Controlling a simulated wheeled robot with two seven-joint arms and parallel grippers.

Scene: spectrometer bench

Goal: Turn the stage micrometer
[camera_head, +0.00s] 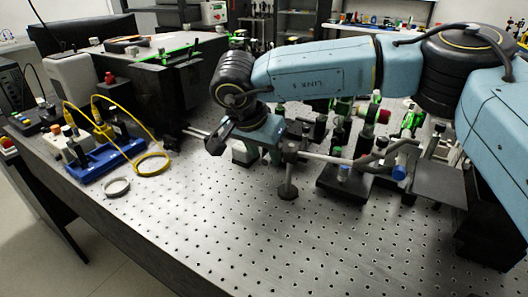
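My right arm reaches in from the right across the optical bench. I cannot make out the stage micrometer for certain. The gripper and wrist hide part of the mounts behind and below them. My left gripper is not in view.
The perforated bench top (225,225) is clear in front. A post (288,183) stands below the wrist. A blue tray (106,162), yellow cable (152,168) and metal ring (116,187) lie left.

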